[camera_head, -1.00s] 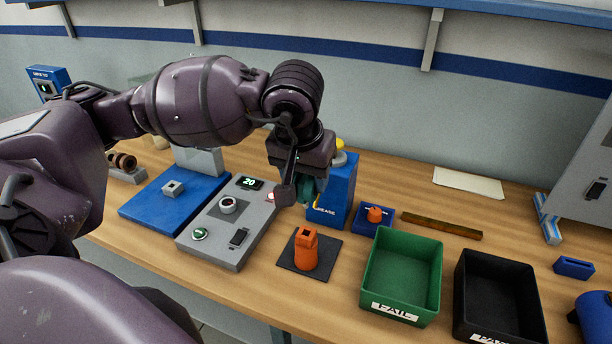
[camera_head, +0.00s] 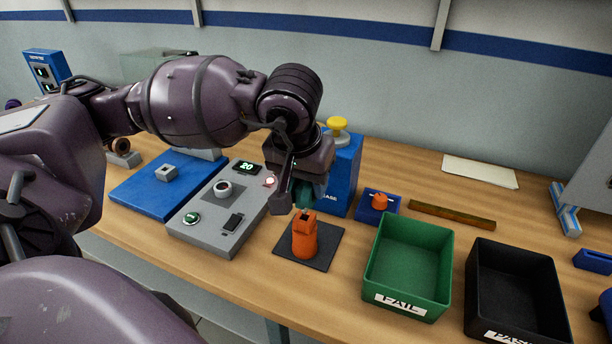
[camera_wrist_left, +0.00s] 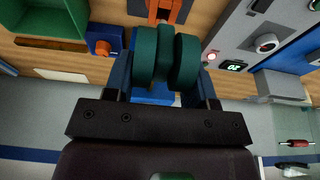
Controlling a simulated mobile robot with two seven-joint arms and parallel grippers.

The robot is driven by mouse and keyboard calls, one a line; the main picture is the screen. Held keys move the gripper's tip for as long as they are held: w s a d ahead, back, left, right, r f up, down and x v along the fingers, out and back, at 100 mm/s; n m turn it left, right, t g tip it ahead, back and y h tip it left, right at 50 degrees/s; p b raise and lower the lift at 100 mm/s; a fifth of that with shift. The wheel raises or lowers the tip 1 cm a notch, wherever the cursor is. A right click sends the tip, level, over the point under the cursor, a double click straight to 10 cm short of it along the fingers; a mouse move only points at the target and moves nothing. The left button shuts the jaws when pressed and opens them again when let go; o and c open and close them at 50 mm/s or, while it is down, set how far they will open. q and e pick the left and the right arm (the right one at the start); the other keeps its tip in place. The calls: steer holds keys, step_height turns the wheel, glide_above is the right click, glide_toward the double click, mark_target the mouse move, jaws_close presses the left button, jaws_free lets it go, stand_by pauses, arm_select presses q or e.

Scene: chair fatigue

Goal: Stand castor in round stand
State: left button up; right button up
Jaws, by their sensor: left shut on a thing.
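A teal twin-wheel castor (camera_wrist_left: 165,55) is held between the fingers of my left gripper (camera_wrist_left: 163,85), which is shut on it. In the head view the castor (camera_head: 304,196) shows partly beneath my left wrist, just above an orange upright holder (camera_head: 304,240) on a dark square mat (camera_head: 327,246). The holder has a small dark opening at its top; I cannot tell whether the castor touches it. I cannot tell which of these is the round stand. My right gripper is not in view.
A green FAIL bin (camera_head: 410,300) and a black PASS bin (camera_head: 480,310) stand to the right. A blue grease dispenser (camera_head: 345,170) stands close behind my left gripper. A small blue block with an orange knob (camera_head: 379,200) is nearby.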

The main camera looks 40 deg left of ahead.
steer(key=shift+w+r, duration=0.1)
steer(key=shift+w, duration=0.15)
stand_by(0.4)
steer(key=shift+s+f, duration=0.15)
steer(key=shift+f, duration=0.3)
arm_select(q)
steer(key=shift+b, duration=0.8)
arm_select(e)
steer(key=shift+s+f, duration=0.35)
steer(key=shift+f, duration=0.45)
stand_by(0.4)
arm_select(q)
steer(key=shift+f+b, duration=1.4)
steer(key=shift+f, duration=0.3)
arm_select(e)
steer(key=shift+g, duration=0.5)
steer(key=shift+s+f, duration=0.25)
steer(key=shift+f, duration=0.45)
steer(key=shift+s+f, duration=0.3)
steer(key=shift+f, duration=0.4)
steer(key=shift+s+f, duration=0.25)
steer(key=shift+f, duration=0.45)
arm_select(q)
steer(key=o, duration=1)
steer(key=shift+c, duration=0.2)
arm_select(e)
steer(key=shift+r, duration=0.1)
